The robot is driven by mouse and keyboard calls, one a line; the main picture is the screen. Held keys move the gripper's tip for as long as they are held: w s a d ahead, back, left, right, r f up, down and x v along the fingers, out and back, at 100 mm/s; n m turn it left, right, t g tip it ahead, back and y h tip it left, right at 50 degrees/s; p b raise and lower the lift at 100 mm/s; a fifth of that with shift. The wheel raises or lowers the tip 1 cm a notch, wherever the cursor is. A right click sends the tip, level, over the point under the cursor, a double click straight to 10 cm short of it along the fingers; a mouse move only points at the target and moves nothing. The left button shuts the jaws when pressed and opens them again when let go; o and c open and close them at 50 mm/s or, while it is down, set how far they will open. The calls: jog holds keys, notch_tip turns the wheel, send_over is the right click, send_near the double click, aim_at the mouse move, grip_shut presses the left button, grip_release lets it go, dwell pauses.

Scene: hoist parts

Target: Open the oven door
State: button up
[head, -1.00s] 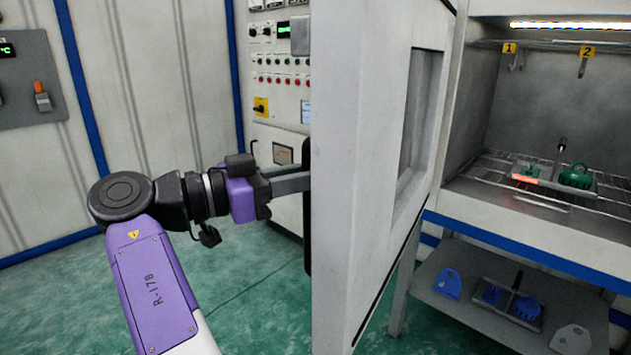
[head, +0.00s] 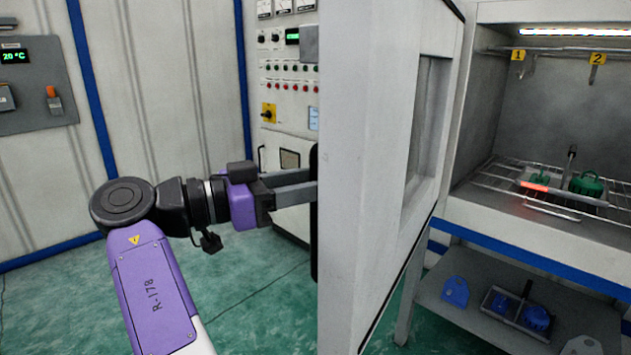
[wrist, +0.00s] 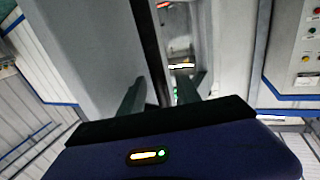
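The oven door (head: 355,170) is a thick pale grey panel with a recessed window. In the head view it stands swung out from the oven (head: 560,120), whose lit chamber shows at the right. The door's dark vertical handle (head: 314,245) is on its left face; it also shows as a dark bar in the wrist view (wrist: 149,45). My gripper (head: 308,186) reaches the handle from the left. In the wrist view my gripper's fingers (wrist: 160,92) stand apart on either side of the bar, with a gap showing at its right. The fingertips are partly hidden.
A wire rack (head: 500,178) in the chamber holds a tray with green parts and a glowing red piece. A lower shelf (head: 450,315) carries blue parts. A control cabinet (head: 285,110) stands behind the door. Green floor left of my arm is clear.

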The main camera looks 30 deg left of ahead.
jog(key=v, duration=0.7)
